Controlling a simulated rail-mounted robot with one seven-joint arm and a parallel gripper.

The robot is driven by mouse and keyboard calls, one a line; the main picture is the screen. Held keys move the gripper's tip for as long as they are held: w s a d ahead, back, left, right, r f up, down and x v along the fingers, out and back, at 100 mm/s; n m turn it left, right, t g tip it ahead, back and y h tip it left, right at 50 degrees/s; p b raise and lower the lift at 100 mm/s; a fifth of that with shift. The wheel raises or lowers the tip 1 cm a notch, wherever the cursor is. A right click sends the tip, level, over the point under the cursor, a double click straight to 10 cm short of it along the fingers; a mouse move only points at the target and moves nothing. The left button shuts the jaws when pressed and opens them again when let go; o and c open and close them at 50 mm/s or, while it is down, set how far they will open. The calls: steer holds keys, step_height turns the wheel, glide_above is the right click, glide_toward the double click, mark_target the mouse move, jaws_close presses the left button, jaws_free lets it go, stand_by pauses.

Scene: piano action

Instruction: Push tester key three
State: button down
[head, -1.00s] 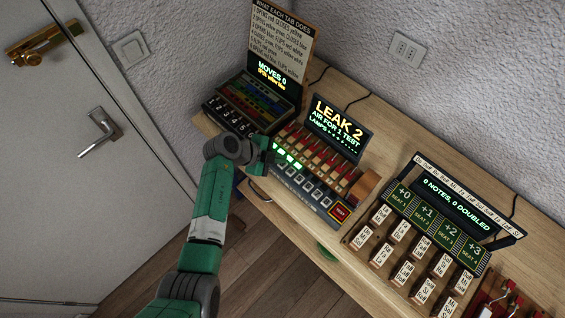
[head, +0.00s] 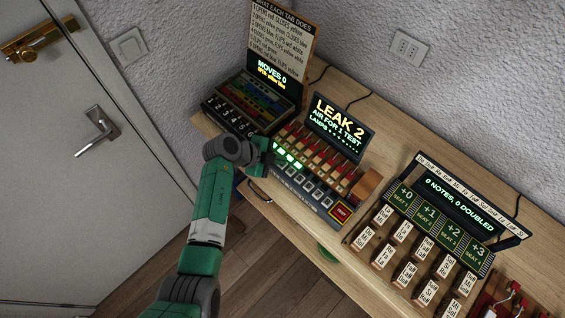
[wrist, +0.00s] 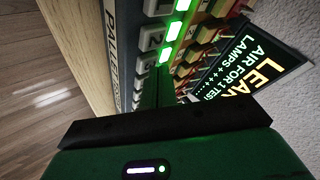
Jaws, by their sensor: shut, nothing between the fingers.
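The tester (head: 312,201) is the middle console on the bench, with a row of square grey keys and lit green lamps behind some of them. Its screen (head: 338,124) reads "LEAK 2, AIR FOR 1 TEST" over a lamps line. My gripper (head: 267,158) is shut and empty at the left end of the key row, hiding the leftmost keys in the head view. In the wrist view a key that looks marked 2 (wrist: 151,38) shows clearly. The key below it (wrist: 143,64), close to my fingers, is likely key three, but its mark is unclear. I cannot tell whether my fingers touch it.
A red test button (head: 341,212) sits at the tester's right end, beside a wooden block (head: 366,187). The numbered-tab console (head: 236,112) stands to the left, close to my gripper. The seat board with labelled blocks (head: 425,242) stands to the right.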

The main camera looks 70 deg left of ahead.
steer(key=shift+f+b, duration=0.3)
steer(key=shift+r, duration=0.15)
stand_by(0.4)
steer(key=shift+r+p, duration=0.45)
steer(key=shift+r, duration=0.3)
steer(key=shift+r+p, duration=1.55)
steer(key=shift+r, duration=0.95)
